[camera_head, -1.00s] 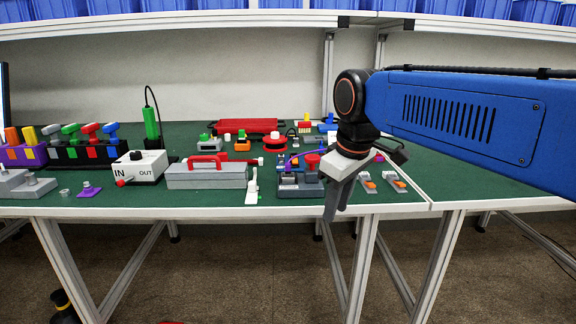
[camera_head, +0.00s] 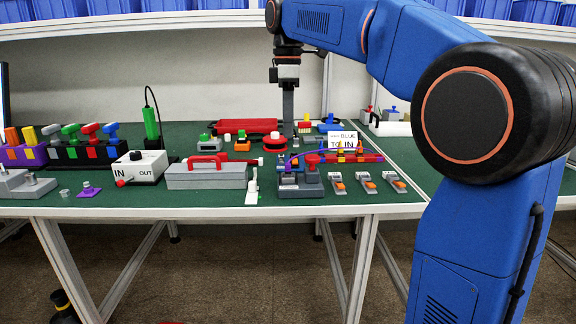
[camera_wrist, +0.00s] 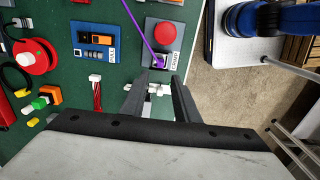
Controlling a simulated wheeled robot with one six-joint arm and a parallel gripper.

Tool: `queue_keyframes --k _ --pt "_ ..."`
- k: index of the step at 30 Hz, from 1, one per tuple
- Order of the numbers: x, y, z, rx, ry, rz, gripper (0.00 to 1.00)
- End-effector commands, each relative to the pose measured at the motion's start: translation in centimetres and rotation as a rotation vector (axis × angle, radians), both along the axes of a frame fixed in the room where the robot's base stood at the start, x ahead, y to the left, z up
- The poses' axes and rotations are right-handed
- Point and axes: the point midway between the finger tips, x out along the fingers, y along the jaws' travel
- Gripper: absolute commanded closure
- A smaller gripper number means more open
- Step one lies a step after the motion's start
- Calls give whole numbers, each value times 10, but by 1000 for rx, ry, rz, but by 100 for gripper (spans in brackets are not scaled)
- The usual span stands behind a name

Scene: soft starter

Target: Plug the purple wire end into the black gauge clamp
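A thin purple wire (camera_head: 314,154) arches over the grey block with the red knob (camera_head: 312,160). In the wrist view the purple wire (camera_wrist: 140,35) runs down to a small dark-and-silver part (camera_wrist: 158,61) beside a label on that grey block (camera_wrist: 180,30). I cannot tell whether this part is the wire end or a socket, and I cannot pick out the black gauge clamp for sure. My gripper (camera_head: 288,136) points down over the table, behind the grey block. In the wrist view my gripper (camera_wrist: 159,77) is open, its fingers apart, with small white pieces visible between them.
A blue block (camera_wrist: 93,40) stands beside the grey block. A red reel (camera_wrist: 33,58) and a grey box with a red handle (camera_head: 206,175) are nearby. Orange-switched grey blocks (camera_head: 338,183) line the table's front right. A "BLUE TO IN" sign (camera_head: 343,141) stands behind.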

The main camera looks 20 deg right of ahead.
Motion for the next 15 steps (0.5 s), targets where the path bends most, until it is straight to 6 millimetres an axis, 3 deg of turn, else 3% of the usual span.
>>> queue_keyframes --k 15 --pt "-1 0 -52 0 1 -1 72"
